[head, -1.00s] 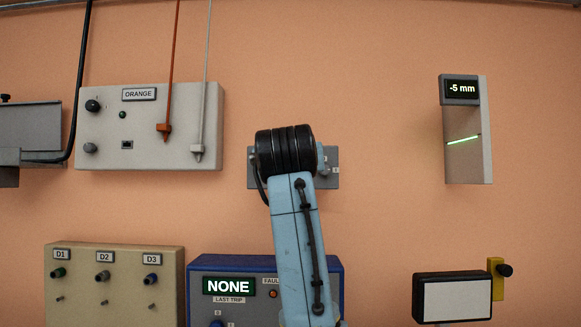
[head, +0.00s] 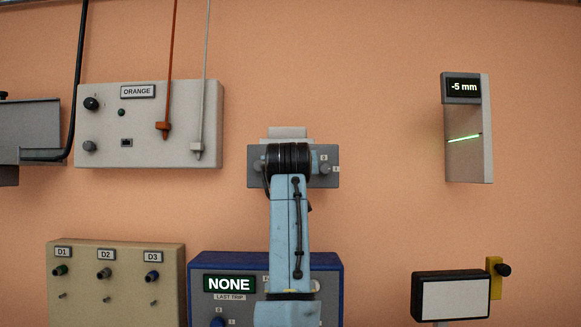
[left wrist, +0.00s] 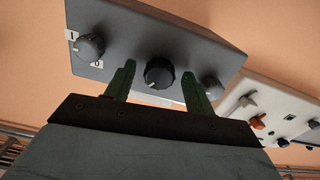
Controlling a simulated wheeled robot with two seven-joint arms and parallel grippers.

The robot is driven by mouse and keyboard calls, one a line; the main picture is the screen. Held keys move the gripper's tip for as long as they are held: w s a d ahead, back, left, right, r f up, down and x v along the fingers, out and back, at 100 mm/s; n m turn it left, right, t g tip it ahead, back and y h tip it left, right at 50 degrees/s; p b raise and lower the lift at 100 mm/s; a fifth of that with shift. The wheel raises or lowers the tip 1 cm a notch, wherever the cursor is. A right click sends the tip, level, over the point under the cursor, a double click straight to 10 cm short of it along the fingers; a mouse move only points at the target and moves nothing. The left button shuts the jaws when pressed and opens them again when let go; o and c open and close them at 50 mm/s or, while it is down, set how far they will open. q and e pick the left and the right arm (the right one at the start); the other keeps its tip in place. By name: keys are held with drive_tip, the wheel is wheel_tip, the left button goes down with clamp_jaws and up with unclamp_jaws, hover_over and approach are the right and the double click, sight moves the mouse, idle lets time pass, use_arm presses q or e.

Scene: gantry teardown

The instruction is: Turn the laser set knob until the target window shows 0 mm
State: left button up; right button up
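The target window (head: 463,87) at the upper right reads -5 mm, above a green laser line (head: 463,138). A grey panel (head: 329,181) hangs on the wall mid-view, mostly behind my left arm. In the left wrist view, a black knob with a white mark (left wrist: 159,73) sits mid-panel, with other knobs on either side. I cannot read a label naming the laser set knob. My left gripper (left wrist: 158,70) is open, its green fingers on either side of the black knob with gaps showing. In the head view the fingers are hidden. My right gripper is not in view.
The ORANGE panel (head: 180,100) is on the left, with hanging orange and white pointers. Below are a beige box (head: 115,285) labelled D1 to D3 and a blue box (head: 330,285) showing NONE. A white screen (head: 452,300) stands at the lower right.

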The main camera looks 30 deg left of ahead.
use_arm(q)
drive_tip(key=c, duration=0.9)
drive_tip(key=shift+m, duration=0.3)
drive_tip(key=shift+m+p, duration=9.3)
drive_tip(key=shift+m, duration=0.4)
